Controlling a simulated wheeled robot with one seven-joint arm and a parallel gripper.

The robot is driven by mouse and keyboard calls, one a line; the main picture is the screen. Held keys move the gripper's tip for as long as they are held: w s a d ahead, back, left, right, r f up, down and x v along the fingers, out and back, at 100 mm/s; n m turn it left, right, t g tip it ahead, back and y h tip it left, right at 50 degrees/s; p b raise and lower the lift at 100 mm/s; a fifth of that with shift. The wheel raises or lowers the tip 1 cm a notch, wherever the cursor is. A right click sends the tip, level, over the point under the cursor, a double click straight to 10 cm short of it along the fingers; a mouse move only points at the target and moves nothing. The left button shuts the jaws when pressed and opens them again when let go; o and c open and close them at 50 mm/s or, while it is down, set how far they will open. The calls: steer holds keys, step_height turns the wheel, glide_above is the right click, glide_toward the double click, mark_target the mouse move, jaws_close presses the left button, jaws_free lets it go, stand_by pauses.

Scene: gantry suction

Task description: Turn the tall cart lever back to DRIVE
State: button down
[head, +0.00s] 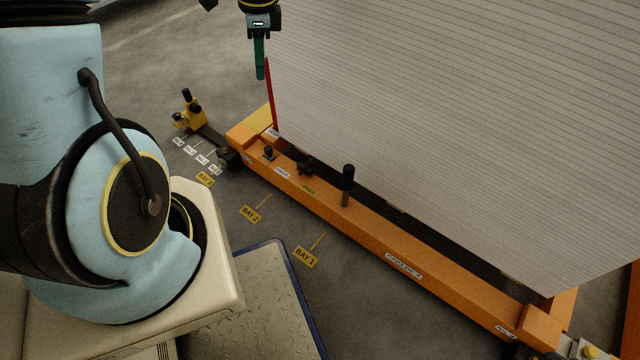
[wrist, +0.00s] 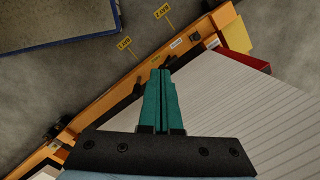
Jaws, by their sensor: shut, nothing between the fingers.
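The orange cart (head: 375,232) runs diagonally across the head view. Its tall lever (head: 347,185) has a black grip and stands up from the beam near its middle. A small yellow label (head: 308,190) and a white label (head: 282,173) lie on the beam left of the lever; I cannot read them clearly. My gripper (head: 260,78) has teal fingers, shut and empty, at the top of the head view, apart from the lever. In the wrist view my gripper (wrist: 160,72) points toward the cart beam (wrist: 218,25); dark parts beside the fingertips cannot be told apart surely.
A large ribbed grey panel (head: 450,120) stands on the cart behind the levers, with a red edge (head: 271,95) near my gripper. A small black knob (head: 268,152) sits on the beam's left end. Floor signs (head: 306,257) mark bays. A yellow-black device (head: 188,110) is beyond.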

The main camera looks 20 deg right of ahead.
steer(key=s+d+f+m+b, duration=0.1)
steer(key=d+f+m+b, duration=0.4)
steer(key=f, duration=0.8)
steer(key=s+d+f+m+b, duration=0.1)
steer(key=d+f+m+b, duration=0.5)
steer(key=f+b, duration=0.7)
steer(key=d+f, duration=0.1)
steer(key=d, duration=0.1)
steer(key=shift+s+d+b, duration=0.3)
steer(key=shift+s+d, duration=0.1)
steer(key=shift+f, duration=0.2)
steer(key=b, duration=0.6)
glide_toward(306, 168)
steer(key=s+d+f, duration=0.2)
steer(key=s+f, duration=0.2)
steer(key=f, duration=0.1)
steer(key=shift+w, duration=0.15)
steer(key=shift+r+p, duration=0.1)
steer(key=shift+p, duration=0.45)
